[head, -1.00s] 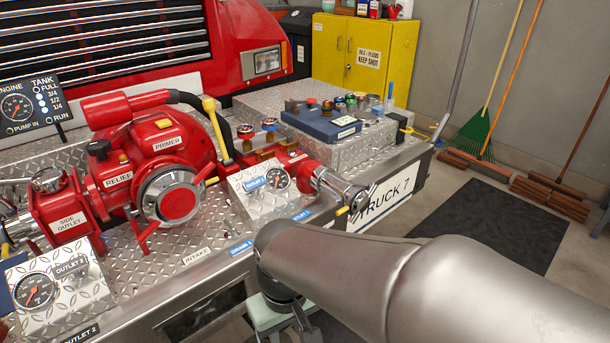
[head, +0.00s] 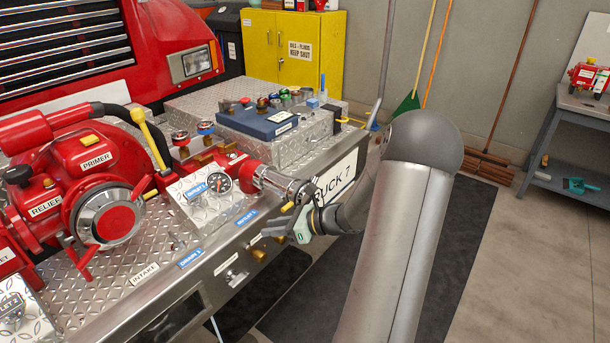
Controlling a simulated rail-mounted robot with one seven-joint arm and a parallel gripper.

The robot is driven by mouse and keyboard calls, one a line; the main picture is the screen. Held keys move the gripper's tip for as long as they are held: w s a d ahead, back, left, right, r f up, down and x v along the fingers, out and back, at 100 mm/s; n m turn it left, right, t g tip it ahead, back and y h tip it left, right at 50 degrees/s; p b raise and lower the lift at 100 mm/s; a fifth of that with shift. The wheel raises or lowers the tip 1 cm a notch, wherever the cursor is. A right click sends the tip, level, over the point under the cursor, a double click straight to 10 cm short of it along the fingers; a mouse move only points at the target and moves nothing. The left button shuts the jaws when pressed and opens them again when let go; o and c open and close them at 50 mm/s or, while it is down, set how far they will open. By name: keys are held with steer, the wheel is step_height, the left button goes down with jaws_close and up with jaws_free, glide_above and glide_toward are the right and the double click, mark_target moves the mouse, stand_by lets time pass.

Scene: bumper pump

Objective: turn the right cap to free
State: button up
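The right cap (head: 290,188) is the chrome end of the red outlet pipe (head: 238,167) at the truck bed's front edge. A yellow-tipped lug (head: 287,206) sticks out at its lower side. My gripper (head: 282,228), with dark fingers and a pale green part, is just below and in front of the cap. It looks very near the lug, but I cannot tell whether it touches. The finger gap is too small to make out. My wrist and forearm hide the area right of the cap.
The outlet 1 gauge (head: 220,184) stands just left of the cap. The red pump (head: 95,205) fills the left. A blue case (head: 255,122) with coloured caps lies behind. A workbench (head: 575,120) stands far right. The floor mat (head: 450,255) looks clear.

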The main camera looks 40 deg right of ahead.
steer(key=s+d+f+m+t+h, duration=0.2)
steer(key=d+m+t+h, duration=0.55)
steer(key=d, duration=0.75)
steer(key=m+h, duration=0.3)
steer(key=m, duration=0.5)
glide_toward(316, 179)
steer(key=shift+y, duration=0.35)
steer(key=w+p, duration=0.1)
steer(key=w, duration=0.2)
steer(key=w+d, duration=0.1)
steer(key=w, duration=0.3)
steer(key=w+p, duration=0.1)
steer(key=w, duration=0.2)
steer(key=shift+w+d+f+p, duration=0.15)
steer(key=shift+w+f+p, duration=0.05)
steer(key=shift+w+p, duration=0.2)
jaws_close()
